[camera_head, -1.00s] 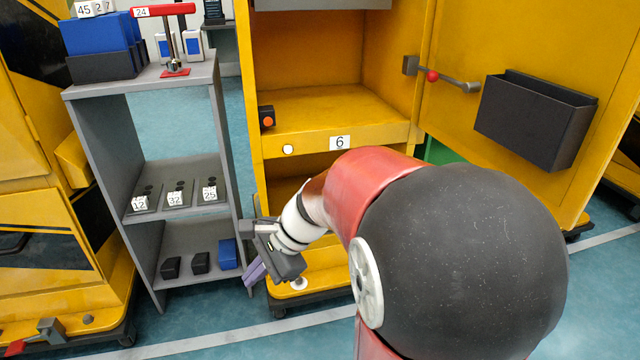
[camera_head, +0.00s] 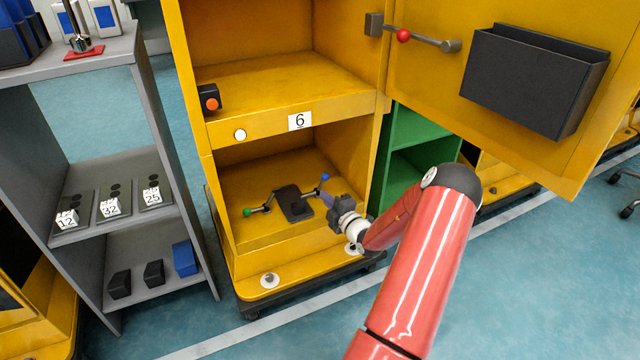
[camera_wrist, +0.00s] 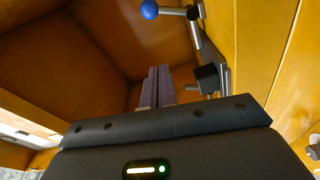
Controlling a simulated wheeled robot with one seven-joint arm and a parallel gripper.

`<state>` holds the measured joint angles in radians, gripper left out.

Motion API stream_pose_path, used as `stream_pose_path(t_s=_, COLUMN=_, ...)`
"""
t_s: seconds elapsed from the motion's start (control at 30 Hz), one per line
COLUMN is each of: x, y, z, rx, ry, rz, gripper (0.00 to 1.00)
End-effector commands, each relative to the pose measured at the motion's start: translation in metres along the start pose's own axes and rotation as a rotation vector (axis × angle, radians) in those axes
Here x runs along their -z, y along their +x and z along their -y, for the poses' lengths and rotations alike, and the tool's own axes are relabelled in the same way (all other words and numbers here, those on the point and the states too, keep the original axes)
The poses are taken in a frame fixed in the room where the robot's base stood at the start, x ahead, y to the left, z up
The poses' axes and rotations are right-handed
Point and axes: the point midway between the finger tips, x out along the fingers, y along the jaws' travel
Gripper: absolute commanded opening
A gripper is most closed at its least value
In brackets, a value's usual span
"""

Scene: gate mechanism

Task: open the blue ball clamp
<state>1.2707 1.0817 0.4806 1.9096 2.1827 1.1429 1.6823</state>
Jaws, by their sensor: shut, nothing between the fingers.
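The blue ball clamp (camera_head: 325,178) is at the right end of a dark mechanism (camera_head: 293,203) on the floor of the lower compartment of the yellow cabinet. In the wrist view its blue ball (camera_wrist: 149,9) sits on a metal lever at the top, above and beyond my fingers. My gripper (camera_head: 328,199) is just right of the mechanism, near the blue ball. In the wrist view my gripper's purple fingers (camera_wrist: 157,86) are together with nothing between them. They look apart from the ball. A green ball clamp (camera_head: 248,211) is at the mechanism's left end.
The yellow cabinet's open door (camera_head: 500,120) with a dark bin stands at the upper right. A panel labelled 6 (camera_head: 300,121) forms the compartment's upper edge. A grey shelf (camera_head: 150,150) stands at the left. A green shelf (camera_head: 405,150) is behind my arm.

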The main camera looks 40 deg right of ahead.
Motion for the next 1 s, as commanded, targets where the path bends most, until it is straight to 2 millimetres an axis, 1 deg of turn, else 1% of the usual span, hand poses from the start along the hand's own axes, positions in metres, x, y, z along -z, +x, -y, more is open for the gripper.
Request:
stream_pose_path(t_s=0.17, x=0.001, y=0.023, z=0.001, rx=-0.001, ry=0.001, rz=-0.003, gripper=0.00)
stream_pose_path(t_s=0.4, x=0.002, y=0.075, z=0.001, rx=-0.002, ry=-0.002, rz=-0.004, gripper=0.00)
stream_pose_path(t_s=0.53, x=0.002, y=0.100, z=0.002, rx=0.000, ry=-0.002, rz=-0.004, gripper=0.00)
stream_pose_path(t_s=0.6, x=-0.013, y=0.094, z=0.001, rx=0.000, ry=-0.003, rz=0.003, gripper=0.00)
stream_pose_path(t_s=0.7, x=-0.024, y=0.090, z=0.001, rx=0.001, ry=-0.003, rz=0.000, gripper=0.00)
stream_pose_path(t_s=0.83, x=-0.033, y=0.086, z=0.000, rx=0.001, ry=-0.003, rz=-0.002, gripper=0.00)
stream_pose_path(t_s=1.0, x=-0.037, y=0.085, z=0.000, rx=0.001, ry=-0.002, rz=-0.002, gripper=0.00)
